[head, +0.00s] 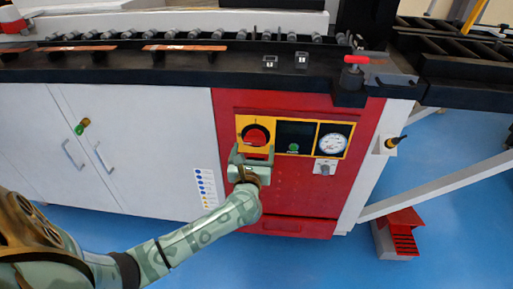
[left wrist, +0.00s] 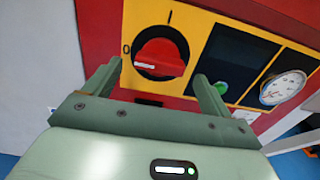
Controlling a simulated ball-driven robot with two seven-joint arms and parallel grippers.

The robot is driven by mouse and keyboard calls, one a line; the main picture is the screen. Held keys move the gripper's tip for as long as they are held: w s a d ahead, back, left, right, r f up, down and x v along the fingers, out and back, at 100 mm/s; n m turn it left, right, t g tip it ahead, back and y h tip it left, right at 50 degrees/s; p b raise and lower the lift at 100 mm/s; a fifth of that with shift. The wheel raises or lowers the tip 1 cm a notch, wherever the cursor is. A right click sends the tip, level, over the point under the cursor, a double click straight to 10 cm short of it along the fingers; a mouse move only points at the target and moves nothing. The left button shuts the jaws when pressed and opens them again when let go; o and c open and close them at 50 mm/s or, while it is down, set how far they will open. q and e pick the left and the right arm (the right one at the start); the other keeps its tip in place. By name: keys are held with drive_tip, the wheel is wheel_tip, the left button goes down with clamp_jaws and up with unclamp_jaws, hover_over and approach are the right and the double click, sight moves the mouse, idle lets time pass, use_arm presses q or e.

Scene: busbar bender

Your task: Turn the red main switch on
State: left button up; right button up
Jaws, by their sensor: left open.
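The red main switch (head: 256,135) is a round rotary knob on a yellow plate (head: 274,120) in the red cabinet front. The left wrist view shows the knob (left wrist: 162,57) close up, with its white mark pointing left, near the "0"; the "I" is above it. My left gripper (head: 252,153) is open just in front of and slightly below the switch. In the left wrist view its two fingers (left wrist: 158,74) stand to the left and right of the knob, with nothing between them that I can see gripped. Contact cannot be told. My right gripper is out of view.
Right of the switch are a dark panel with a green button (head: 294,147) and a white dial gauge (head: 333,142). A small grey switch box (head: 325,168) sits below the gauge. The black bench edge (head: 150,75) overhangs above. White cabinet doors (head: 140,140) stand at left.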

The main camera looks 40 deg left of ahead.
sight(254, 144)
use_arm(q)
drive_tip(key=shift+x, duration=1.2)
drive_tip(key=shift+w+a+b, duration=0.2)
drive_tip(key=shift+w+b, duration=0.1)
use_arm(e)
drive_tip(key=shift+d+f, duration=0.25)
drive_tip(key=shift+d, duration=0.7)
use_arm(q)
drive_tip(key=c, duration=1)
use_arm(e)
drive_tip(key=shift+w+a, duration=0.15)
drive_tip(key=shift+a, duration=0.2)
